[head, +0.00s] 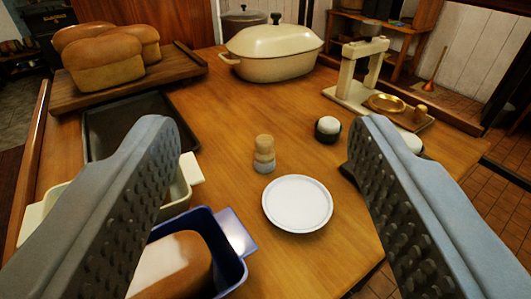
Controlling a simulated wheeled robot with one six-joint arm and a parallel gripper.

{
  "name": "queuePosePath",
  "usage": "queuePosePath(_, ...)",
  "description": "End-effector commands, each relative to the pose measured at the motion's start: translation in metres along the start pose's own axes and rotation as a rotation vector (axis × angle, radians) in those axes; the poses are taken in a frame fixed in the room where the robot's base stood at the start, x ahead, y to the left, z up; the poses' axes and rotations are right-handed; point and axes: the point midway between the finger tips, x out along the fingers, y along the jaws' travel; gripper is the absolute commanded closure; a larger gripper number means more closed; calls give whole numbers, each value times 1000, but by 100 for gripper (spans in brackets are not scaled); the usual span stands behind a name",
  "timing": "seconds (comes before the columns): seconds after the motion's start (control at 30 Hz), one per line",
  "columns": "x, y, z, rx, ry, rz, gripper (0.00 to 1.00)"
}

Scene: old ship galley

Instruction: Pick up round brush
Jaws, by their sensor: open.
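A small round object with a cream top and a dark underside (328,128), which looks like the round brush, stands on the wooden table (235,110), right of the picture's middle. My gripper (262,128) is open and empty, its two grey ridged fingers wide apart at left and right. In the picture the brush shows between the fingers, close to the right fingertip, and lies farther off on the table. Another pale-topped thing (412,143) is mostly hidden behind the right finger; I cannot tell what it is.
A wooden shaker-like piece (264,154) and a white plate (297,204) stand nearer. A blue loaf tin (237,262) is at the front left. A cream lidded pot (273,52), bread board (180,72) and scale (345,92) stand behind. Bare table surrounds the brush's left side.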

Motion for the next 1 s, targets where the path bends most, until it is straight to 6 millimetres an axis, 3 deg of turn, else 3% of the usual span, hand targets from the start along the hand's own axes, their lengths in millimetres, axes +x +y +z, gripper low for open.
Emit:
queuePosePath(0.23,2,0,0,1,-6,0,45)
queuePosePath(0.37,13,0,-2,7,-53,0,45)
queuePosePath(1.0,118,-2,-10,75,-561,18,45)
